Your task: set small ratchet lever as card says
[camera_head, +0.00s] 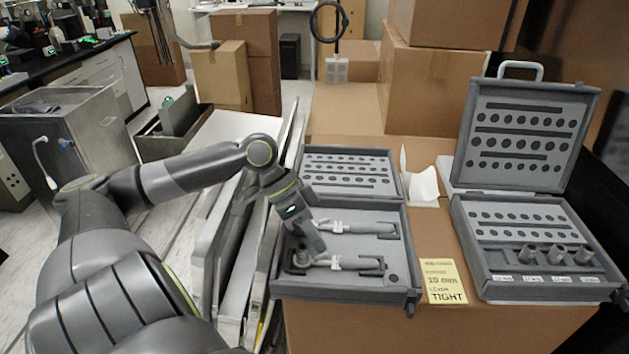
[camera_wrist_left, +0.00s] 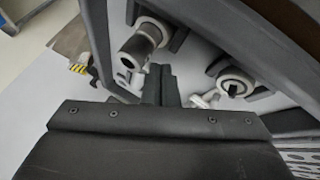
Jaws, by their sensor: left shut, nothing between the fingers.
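An open grey case (camera_head: 345,294) on the cardboard box top holds two ratchets lying side by side in cut-outs. The far ratchet (camera_head: 350,228) and the near ratchet (camera_head: 345,263) both point right; I cannot tell which is smaller. My left gripper (camera_head: 312,246) is shut and empty, pointing down over the near ratchet's head end. In the left wrist view the closed fingertips (camera_wrist_left: 161,85) are between two ratchet heads, one with a protruding dark cylinder (camera_wrist_left: 140,46). Contact and lever positions cannot be told. A yellow card (camera_head: 444,281) reads "10 mm", "LEVER TIGHT". My right gripper is not in view.
A second open case (camera_head: 545,291) at right holds several sockets (camera_head: 557,254) in its front row. A white folded paper piece (camera_head: 424,184) stands between the cases. Panels (camera_head: 215,232) lean left of the box. Bare cardboard (camera_head: 440,325) lies in front of the card.

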